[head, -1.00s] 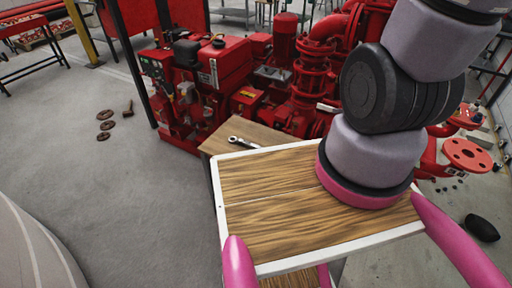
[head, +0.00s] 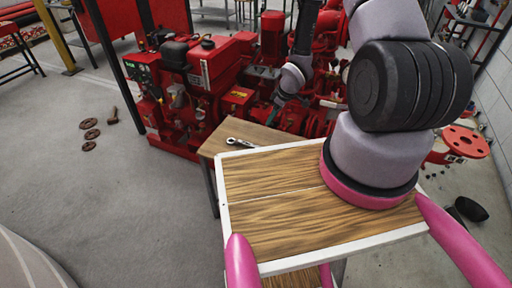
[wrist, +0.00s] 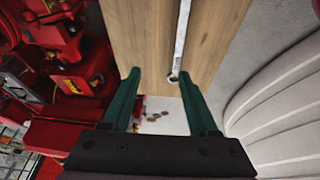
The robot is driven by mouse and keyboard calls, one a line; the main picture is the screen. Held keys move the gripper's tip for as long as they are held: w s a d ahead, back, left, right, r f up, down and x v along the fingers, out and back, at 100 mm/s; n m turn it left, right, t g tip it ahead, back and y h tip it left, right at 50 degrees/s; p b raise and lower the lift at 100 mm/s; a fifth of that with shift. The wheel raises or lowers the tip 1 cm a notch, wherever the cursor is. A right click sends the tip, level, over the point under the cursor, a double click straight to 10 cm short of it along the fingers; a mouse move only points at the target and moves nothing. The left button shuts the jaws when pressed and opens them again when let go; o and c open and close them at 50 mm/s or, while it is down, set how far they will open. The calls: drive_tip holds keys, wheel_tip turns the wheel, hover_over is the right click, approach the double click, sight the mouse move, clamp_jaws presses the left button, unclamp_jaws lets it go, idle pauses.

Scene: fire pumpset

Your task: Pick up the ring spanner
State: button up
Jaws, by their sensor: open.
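The ring spanner (head: 242,143) is a slim metal tool lying on a small wooden table (head: 222,136) in the head view. In the wrist view its shaft (wrist: 182,40) runs lengthwise over the wooden top, with one end near the table edge. My gripper (wrist: 160,78) has dark green fingers spread wide and empty. That spanner end appears between the fingertips, closer to the right one. In the head view my gripper (head: 277,112) is raised to the right of the spanner, small and partly lost against the red machinery. Its exact height above the table is unclear.
A red pumpset (head: 205,80) stands close behind the small table. A wood-topped, white-edged surface (head: 280,215) fills the foreground. Brown discs (head: 90,134) lie on the grey floor at left, where there is free room.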

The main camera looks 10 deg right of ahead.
drive_tip(key=shift+n+y, duration=0.3)
drive_tip(key=shift+y, duration=0.1)
drive_tip(key=a+f, duration=0.1)
drive_tip(key=f, duration=0.2)
drive_tip(key=s+a+f, duration=0.1)
drive_tip(key=f, duration=0.2)
drive_tip(key=a+f, duration=0.1)
drive_tip(key=f, duration=0.2)
drive_tip(key=shift+s+a+f, duration=0.1)
drive_tip(key=shift+s+f, duration=0.2)
drive_tip(key=shift+x, duration=2.9)
clamp_jaws()
drive_tip(key=shift+a, duration=0.1)
